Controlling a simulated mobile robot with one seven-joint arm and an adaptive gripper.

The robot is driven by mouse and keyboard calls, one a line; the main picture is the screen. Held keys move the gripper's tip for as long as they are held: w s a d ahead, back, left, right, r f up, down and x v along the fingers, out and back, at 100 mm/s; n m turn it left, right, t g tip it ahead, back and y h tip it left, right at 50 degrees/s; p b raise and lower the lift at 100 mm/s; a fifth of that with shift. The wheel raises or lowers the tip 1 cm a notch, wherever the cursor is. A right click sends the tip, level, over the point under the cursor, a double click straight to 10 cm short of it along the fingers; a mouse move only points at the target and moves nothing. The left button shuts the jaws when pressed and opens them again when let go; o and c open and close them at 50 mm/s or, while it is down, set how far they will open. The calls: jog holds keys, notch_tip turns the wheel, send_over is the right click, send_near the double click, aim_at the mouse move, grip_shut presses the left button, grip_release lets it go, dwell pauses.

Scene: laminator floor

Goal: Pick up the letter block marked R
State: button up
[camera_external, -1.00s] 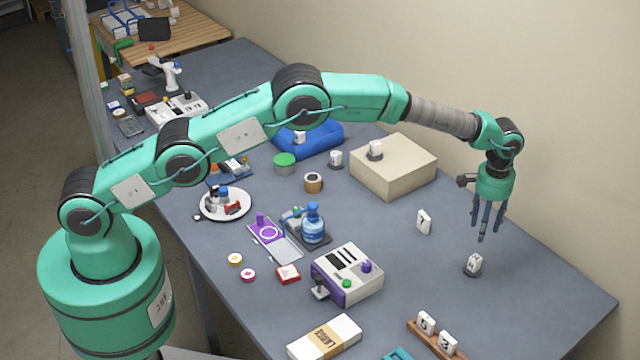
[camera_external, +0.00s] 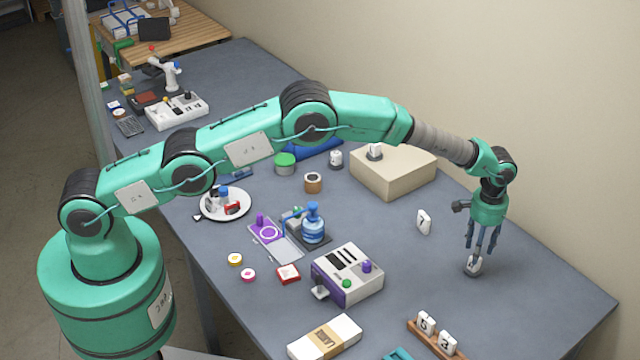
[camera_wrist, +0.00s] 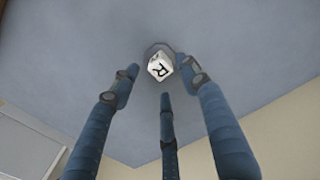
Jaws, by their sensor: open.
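The letter block marked R (camera_wrist: 160,67) is white with a black letter and sits tilted on a small dark round stand on the grey table. In the wrist view it lies just beyond the fingertips of my gripper (camera_wrist: 157,82), between the left and right fingers. In the external view my gripper (camera_external: 478,252) points down with its fingertips right over and beside the block (camera_external: 473,266). The fingers are spread open and hold nothing. They partly cover the block in the external view.
A block marked 7 (camera_external: 424,221) stands left of my gripper. A beige box (camera_external: 393,166) with a block on top is further back. A wooden rack (camera_external: 437,340) with blocks marked 5 and 3 is in front. The table to the right is clear.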

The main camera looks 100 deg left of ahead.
jog(key=shift+f, duration=0.1)
jog(key=shift+s+d+f, duration=0.1)
jog(key=shift+s+f, duration=0.05)
jog(key=shift+f, duration=2.4)
jog(key=shift+c, duration=0.3)
grip_shut()
